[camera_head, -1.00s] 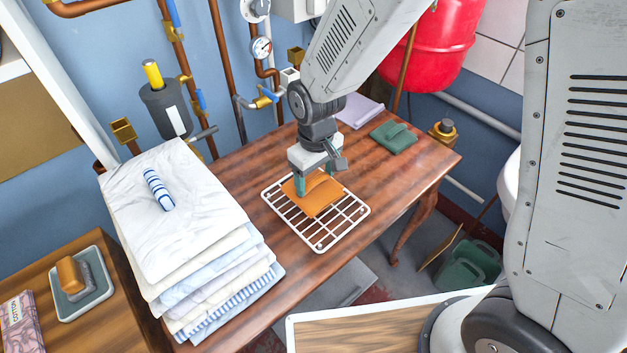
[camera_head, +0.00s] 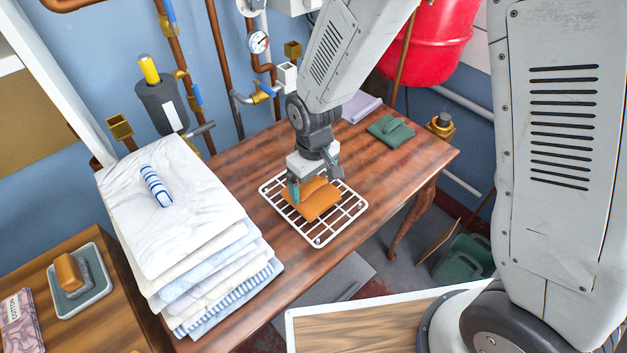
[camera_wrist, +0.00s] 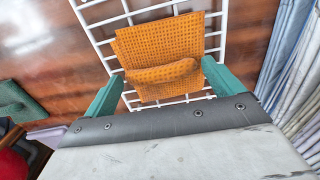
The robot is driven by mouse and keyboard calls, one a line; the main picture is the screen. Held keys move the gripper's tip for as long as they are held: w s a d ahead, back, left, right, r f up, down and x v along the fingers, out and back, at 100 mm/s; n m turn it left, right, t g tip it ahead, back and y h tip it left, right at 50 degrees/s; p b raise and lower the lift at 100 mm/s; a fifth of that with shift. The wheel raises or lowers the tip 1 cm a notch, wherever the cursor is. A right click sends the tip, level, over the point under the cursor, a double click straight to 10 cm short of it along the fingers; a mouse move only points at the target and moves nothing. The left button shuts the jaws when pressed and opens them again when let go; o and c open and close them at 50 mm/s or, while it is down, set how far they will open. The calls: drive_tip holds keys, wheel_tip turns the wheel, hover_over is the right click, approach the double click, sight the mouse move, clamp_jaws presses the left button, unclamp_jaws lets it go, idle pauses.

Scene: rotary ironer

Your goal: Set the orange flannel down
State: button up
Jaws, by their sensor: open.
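The orange flannel (camera_head: 318,203) lies folded on a white wire rack (camera_head: 322,240) on the wooden table. In the wrist view the flannel (camera_wrist: 162,45) shows a waffle weave and a raised fold along its near edge, with white rack bars (camera_wrist: 88,22) around it. My gripper (camera_head: 314,180) is just above the flannel, its teal fingers spread. In the wrist view the gripper's fingers (camera_wrist: 160,84) stand at either side of the raised fold, with visible gaps, and hold nothing.
A tall stack of folded linen (camera_head: 190,240) stands left of the rack, with a striped rolled cloth (camera_head: 156,186) on top. A folded green cloth (camera_head: 390,130) and a lilac cloth (camera_head: 360,107) lie at the table's back right. Pipes (camera_head: 220,70) run along the wall behind.

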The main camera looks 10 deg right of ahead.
sight(314, 186)
wheel_tip(314, 186, up, 12)
drive_tip(key=s+d+r+m, duration=0.2)
drive_tip(key=s+d+r, duration=0.1)
drive_tip(key=d+r, duration=0.4)
drive_tip(key=s+d+r+m, duration=0.2)
drive_tip(key=s+d+r, duration=0.2)
drive_tip(key=s+d, duration=0.3)
drive_tip(key=s+d+r+m+t, duration=0.1)
drive_tip(key=s+d+r+m, duration=0.2)
drive_tip(key=s+d, duration=0.3)
drive_tip(key=s+r, duration=0.1)
drive_tip(key=s, duration=0.3)
drive_tip(key=shift+d, duration=0.35)
drive_tip(key=shift+r, duration=0.1)
